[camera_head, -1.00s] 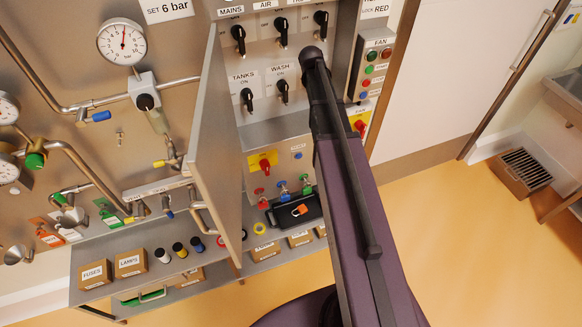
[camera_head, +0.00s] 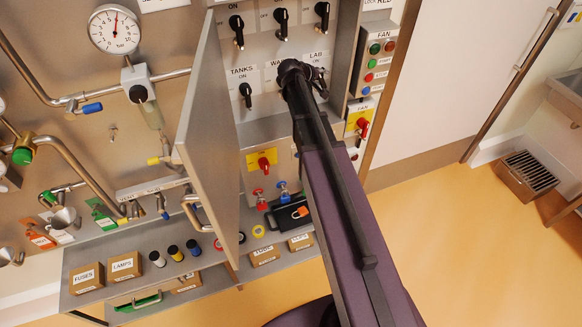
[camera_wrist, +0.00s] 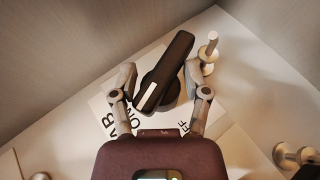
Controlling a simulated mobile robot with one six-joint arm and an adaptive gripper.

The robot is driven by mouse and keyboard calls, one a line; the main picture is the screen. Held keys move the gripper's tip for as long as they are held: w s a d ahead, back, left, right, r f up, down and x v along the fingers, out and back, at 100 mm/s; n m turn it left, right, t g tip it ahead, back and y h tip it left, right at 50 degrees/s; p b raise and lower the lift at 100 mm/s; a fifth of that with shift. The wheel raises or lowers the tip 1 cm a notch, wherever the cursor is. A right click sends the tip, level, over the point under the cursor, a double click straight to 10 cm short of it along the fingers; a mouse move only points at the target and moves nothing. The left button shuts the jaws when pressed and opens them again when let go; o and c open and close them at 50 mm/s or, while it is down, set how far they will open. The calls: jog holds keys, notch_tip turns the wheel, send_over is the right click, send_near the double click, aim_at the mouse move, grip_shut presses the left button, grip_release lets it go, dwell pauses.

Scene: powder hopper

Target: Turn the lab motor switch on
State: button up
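The lab motor switch (camera_wrist: 178,62) is a black rotary knob with a long handle and a white stripe, seen close in the wrist view. Its handle slants toward the upper right, with the white stripe at the lower left end. A label with "AB", "ON" and part of "OFF" lies beneath it. My gripper (camera_wrist: 160,72) is open, one finger on each side of the knob, with gaps visible. In the head view, my gripper (camera_head: 297,74) is at the panel under the "LAB" label (camera_head: 317,56) and hides most of the switch.
The tanks switch (camera_head: 246,95) is left of my gripper, and several similar black switches are above. An open cabinet door (camera_head: 210,150) stands to the left. The fan button box (camera_head: 377,62) is close on the right. A bare metal post (camera_wrist: 210,48) stands near the knob.

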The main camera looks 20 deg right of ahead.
jog(key=shift+f+n+h+b, duration=0.15)
jog(key=shift+n+h+b, duration=0.15)
jog(key=shift+h+b, duration=0.9)
jog(key=shift+a, duration=0.1)
jog(key=p+v, duration=0.5)
jog(key=v, duration=0.8)
jog(key=s+a+f+m+g+y+b, duration=0.1)
jog(key=s+a+f+g+y+b, duration=0.1)
jog(key=s+f, duration=0.5)
jog(key=s+a+f+m+g+y+b, duration=0.2)
jog(key=s+a+f+y+b, duration=0.2)
jog(key=f, duration=1)
jog(key=shift+s+a+y+b, duration=0.3)
jog(key=shift+s+y+b, duration=1)
jog(key=shift+s+b, duration=1.05)
jog(key=shift+w, duration=0.15)
